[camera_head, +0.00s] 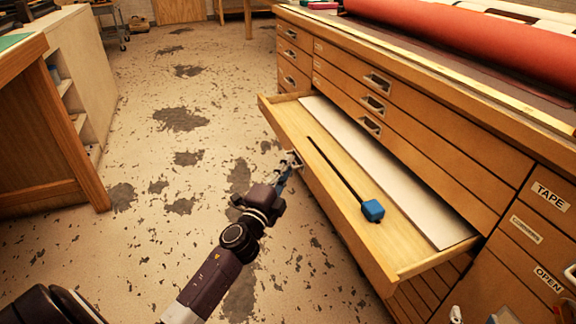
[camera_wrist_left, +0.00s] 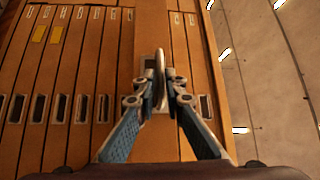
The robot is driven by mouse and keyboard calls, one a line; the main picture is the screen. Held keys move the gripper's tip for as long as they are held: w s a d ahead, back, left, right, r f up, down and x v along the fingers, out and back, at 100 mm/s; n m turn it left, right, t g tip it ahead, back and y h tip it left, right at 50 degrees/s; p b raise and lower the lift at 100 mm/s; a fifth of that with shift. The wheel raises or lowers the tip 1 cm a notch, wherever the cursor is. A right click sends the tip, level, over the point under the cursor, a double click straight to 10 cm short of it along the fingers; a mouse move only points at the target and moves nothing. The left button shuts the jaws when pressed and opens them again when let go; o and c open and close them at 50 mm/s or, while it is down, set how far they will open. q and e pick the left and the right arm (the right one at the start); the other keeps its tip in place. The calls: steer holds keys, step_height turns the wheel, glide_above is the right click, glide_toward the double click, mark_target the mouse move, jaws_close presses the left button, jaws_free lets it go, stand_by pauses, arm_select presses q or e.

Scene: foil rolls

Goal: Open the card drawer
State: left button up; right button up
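The open drawer (camera_head: 355,236) is a pale wooden drawer pulled out of a wide wooden cabinet. A white sheet or board (camera_head: 400,178) lies in it along the cabinet side. My left gripper (camera_head: 291,162) is at the drawer's front face, near its upper edge. In the left wrist view, my left gripper's blue-padded fingers (camera_wrist_left: 161,92) converge on a grey metal handle (camera_wrist_left: 159,66) on a wooden front, one finger on each side. They appear closed on it. My right gripper is not in view.
A thin black rod with a blue block (camera_head: 373,210) lies in the drawer. Closed drawers with metal handles (camera_head: 373,104) are above it. A red roll (camera_head: 470,45) lies on the cabinet top. A wooden counter (camera_head: 50,140) stands left; the floor (camera_head: 190,150) between is clear.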

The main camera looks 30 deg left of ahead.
arm_select(q)
steer(key=shift+o, duration=1.2)
steer(key=shift+s, duration=0.1)
steer(key=s+d+f, duration=0.1)
steer(key=s, duration=1)
steer(key=shift+s+d+f, duration=0.25)
steer(key=shift+s, duration=0.05)
